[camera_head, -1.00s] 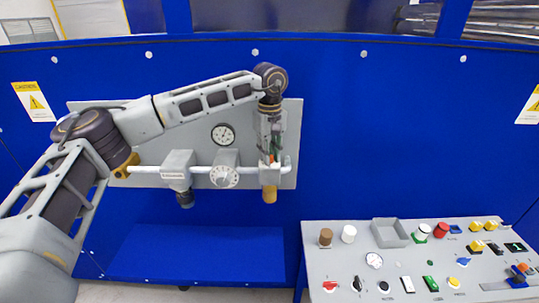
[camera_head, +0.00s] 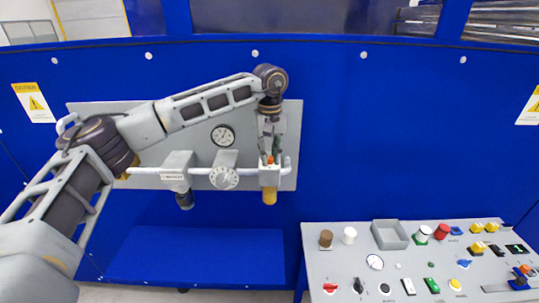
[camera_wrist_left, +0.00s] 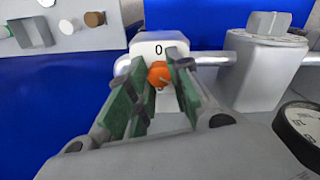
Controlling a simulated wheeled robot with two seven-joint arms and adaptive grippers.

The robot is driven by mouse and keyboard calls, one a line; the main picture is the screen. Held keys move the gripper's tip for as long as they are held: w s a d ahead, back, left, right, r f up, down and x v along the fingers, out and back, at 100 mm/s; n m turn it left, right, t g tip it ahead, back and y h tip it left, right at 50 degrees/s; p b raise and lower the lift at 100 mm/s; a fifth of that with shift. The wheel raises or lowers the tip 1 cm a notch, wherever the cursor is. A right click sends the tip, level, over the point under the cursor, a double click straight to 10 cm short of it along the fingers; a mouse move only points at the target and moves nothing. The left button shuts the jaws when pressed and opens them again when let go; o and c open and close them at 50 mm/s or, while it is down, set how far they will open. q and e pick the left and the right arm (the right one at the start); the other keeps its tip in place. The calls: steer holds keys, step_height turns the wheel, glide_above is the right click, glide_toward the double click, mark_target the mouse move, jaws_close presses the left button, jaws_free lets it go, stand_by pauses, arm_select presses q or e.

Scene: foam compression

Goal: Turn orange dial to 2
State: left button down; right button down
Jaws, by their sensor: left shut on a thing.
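The orange dial (camera_head: 270,160) sits on top of a white valve block (camera_head: 269,176) at the right end of the wall pipe. In the left wrist view the dial (camera_wrist_left: 158,75) shows between my green finger pads, with a black "0" on the block behind it. A small mark shows on the dial, but I cannot read which number it points to. My left gripper (camera_head: 269,151) reaches down from above and is shut on the dial. The finger pads partly hide the dial's sides. My right gripper is not in view.
A pressure gauge (camera_head: 223,135) is above. A control table (camera_head: 330,262) with knobs, buttons and a grey tray (camera_head: 388,234) stands at the lower right.

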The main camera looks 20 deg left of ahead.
mark_target(270, 158)
arm_select(q)
steer(key=c, duration=1.3)
jaws_free()
steer(key=shift+o, duration=0.2)
steer(key=shift+r, duration=0.1)
step_height(270, 158, up, 12)
